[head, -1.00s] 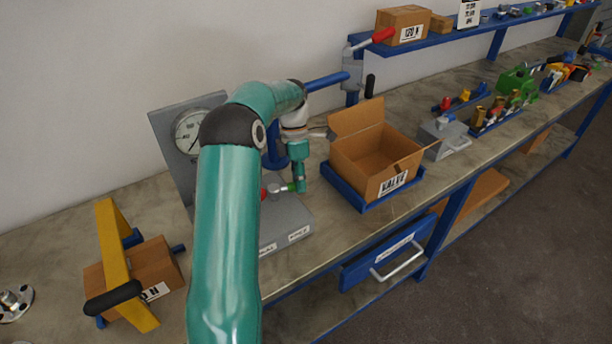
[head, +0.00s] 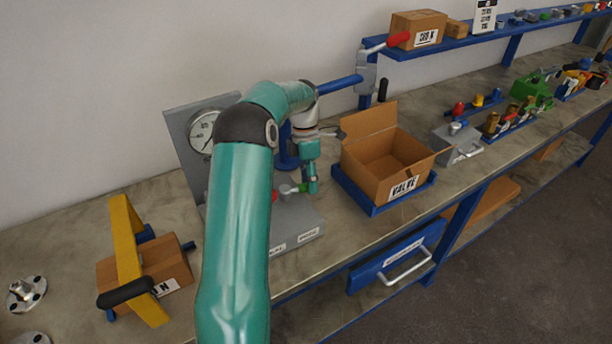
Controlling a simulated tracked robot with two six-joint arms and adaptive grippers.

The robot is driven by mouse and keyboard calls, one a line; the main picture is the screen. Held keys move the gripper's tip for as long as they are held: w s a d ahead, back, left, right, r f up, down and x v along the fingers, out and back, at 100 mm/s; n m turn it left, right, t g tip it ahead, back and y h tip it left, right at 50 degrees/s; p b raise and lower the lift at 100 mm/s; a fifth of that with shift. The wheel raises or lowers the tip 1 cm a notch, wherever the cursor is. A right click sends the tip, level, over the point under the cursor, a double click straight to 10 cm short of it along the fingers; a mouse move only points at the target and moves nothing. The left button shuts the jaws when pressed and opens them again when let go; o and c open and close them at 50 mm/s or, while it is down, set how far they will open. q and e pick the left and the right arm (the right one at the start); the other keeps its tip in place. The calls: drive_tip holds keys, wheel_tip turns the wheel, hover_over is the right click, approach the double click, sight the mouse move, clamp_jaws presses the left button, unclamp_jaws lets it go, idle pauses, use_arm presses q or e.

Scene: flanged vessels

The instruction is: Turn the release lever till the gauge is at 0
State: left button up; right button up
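A pale round gauge (head: 201,131) sits on a grey upright panel (head: 176,118); my arm covers part of it, and its needle is too small to read. A grey test base (head: 298,222) lies in front of the panel. On it is a grey fitting (head: 288,190) with a small green-ended part (head: 302,188), perhaps the release lever, and a red part (head: 275,197) partly behind my arm. My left gripper (head: 312,188) points down right beside the green end. I cannot tell whether it touches it or is open or shut. My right gripper is out of view.
An open cardboard box (head: 378,171) marked VALVE stands in a blue tray (head: 346,190) just right of my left gripper. A blue post with an arm (head: 340,84) rises behind. A yellow clamp (head: 128,248) over a carton stands at left. A drawer (head: 372,275) hangs below the bench.

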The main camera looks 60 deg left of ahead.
use_arm(q)
drive_tip(key=v, duration=1.1)
drive_tip(key=shift+r, duration=0.45)
